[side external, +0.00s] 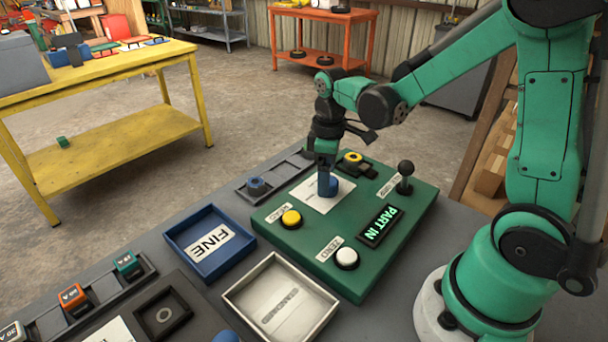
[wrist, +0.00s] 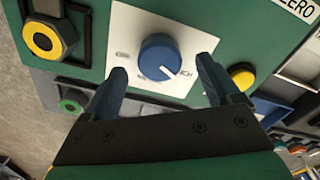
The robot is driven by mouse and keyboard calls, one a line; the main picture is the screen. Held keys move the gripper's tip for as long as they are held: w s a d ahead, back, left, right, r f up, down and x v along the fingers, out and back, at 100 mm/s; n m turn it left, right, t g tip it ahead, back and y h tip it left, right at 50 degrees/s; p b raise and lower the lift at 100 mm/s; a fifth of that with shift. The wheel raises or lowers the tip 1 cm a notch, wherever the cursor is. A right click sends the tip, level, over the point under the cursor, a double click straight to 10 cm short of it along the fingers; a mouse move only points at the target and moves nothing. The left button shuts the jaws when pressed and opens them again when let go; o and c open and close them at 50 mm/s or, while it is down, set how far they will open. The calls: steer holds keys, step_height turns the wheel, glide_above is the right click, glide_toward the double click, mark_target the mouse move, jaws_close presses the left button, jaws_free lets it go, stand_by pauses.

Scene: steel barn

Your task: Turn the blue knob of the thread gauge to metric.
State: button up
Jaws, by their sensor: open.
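The blue knob (wrist: 158,55) sits on a white dial plate (wrist: 125,25) of the green thread gauge (side external: 375,250). In the wrist view its white pointer line slants down and right, toward the lower right marks. The marks around the dial are too small to read. My gripper (wrist: 162,70) is open, with one finger on each side of the knob and visible gaps between. In the side view my gripper (side external: 326,192) points down over the dial plate and hides part of the knob (side external: 345,187).
On the gauge are a yellow button (side external: 291,219), a white button (side external: 346,258), a black-knobbed lever (side external: 405,178), a display (side external: 379,226) reading "PART IN" and a yellow-ringed part (side external: 353,158). A blue FINE tray (side external: 180,238) and a white tray (side external: 232,295) stand at left.

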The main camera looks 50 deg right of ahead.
steer(key=shift+f, duration=0.55)
jaws_close()
steer(key=shift+m, duration=0.4)
steer(key=m, duration=0.5)
steer(key=shift+d, duration=0.1)
steer(key=m, duration=0.7)
steer(key=shift+d, duration=0.1)
